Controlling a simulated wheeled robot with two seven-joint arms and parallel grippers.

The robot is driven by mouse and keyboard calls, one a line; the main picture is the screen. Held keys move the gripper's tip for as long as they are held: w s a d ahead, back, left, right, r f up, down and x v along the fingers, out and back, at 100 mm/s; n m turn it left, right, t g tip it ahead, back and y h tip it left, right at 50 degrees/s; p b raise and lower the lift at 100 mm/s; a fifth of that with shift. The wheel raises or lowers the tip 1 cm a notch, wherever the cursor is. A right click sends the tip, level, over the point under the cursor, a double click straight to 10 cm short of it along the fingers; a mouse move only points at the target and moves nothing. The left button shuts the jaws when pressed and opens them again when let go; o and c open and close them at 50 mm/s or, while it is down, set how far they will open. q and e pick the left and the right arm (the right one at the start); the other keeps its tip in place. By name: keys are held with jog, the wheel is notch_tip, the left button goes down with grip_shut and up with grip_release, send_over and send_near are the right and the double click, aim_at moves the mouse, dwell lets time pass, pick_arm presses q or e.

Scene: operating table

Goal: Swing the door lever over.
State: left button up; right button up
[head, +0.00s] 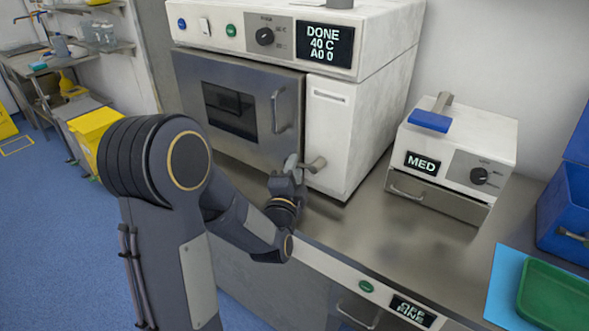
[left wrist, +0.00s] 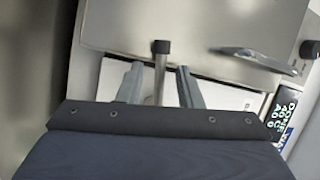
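The door lever (head: 314,164) is a short metal bar with a dark tip at the lower right of the steel door (head: 230,95) of the white machine. The door looks closed. In the left wrist view the lever (left wrist: 161,66) stands between the two fingers of my left gripper (left wrist: 159,86), with a small gap showing on each side. The left gripper is open around it. In the head view the left gripper (head: 291,166) is at the lever, partly hidden by my own wrist. My right gripper is in neither view.
The door's handle (head: 279,110) projects beside the lever. The machine's display (head: 325,44) reads "DONE 40 C A0 0". A smaller white unit (head: 455,160) stands to the right on the steel counter (head: 375,235). A blue bin (head: 567,215) and green tray (head: 552,295) are further right.

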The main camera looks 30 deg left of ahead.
pick_arm(q)
grip_shut()
